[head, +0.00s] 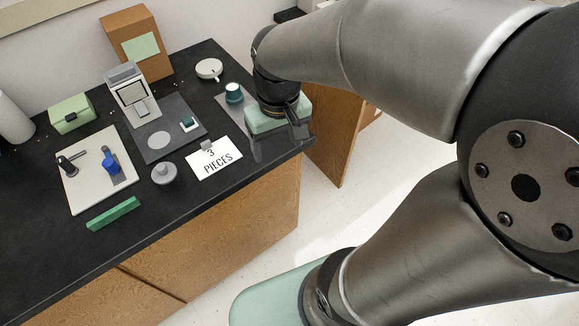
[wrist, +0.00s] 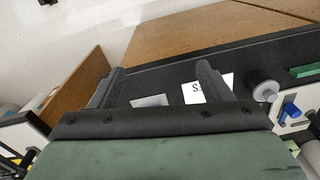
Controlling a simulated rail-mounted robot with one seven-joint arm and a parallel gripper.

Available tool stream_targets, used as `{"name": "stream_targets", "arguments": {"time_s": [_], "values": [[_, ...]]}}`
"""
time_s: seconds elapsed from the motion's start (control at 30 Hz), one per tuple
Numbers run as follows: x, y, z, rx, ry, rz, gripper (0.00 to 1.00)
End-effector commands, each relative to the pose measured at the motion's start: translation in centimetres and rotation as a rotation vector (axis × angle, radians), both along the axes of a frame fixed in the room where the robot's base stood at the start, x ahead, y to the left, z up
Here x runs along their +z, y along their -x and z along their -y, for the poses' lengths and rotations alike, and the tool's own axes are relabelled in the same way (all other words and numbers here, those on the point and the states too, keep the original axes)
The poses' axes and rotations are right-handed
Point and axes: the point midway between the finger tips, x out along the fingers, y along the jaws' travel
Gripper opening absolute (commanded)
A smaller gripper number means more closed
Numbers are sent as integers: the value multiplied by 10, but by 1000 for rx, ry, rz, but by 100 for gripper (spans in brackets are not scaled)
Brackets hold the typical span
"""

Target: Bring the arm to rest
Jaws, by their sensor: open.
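My gripper (head: 280,147) is at the right end of the black bench top (head: 60,223), near its front corner. The arm reaches in from the right of the head view. A white card (head: 214,165) reading "3 PIECES" lies left of the gripper, apart from it; it also shows in the wrist view (wrist: 192,93).
A teal-topped cylinder (head: 234,94) and a white round dial (head: 209,69) stand close by the gripper. Farther left are a grey knob (head: 164,173), a dark mat (head: 160,112) with a device, a switch panel (head: 85,190), a green bar (head: 113,213) and a green box (head: 72,113).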

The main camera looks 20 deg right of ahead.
Motion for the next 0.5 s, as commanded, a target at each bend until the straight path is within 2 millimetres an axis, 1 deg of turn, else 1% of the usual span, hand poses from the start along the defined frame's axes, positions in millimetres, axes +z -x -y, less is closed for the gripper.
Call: {"name": "stream_targets", "arguments": {"time_s": [0.03,0.1,0.2,0.3,0.5], "values": [[-5,25,0,-14,2,4,72],[-11,49,-1,-31,7,6,72],[-19,69,-1,-45,13,6,72],[-21,75,0,-51,14,6,72],[-21,75,0,-51,15,5,72]]}}
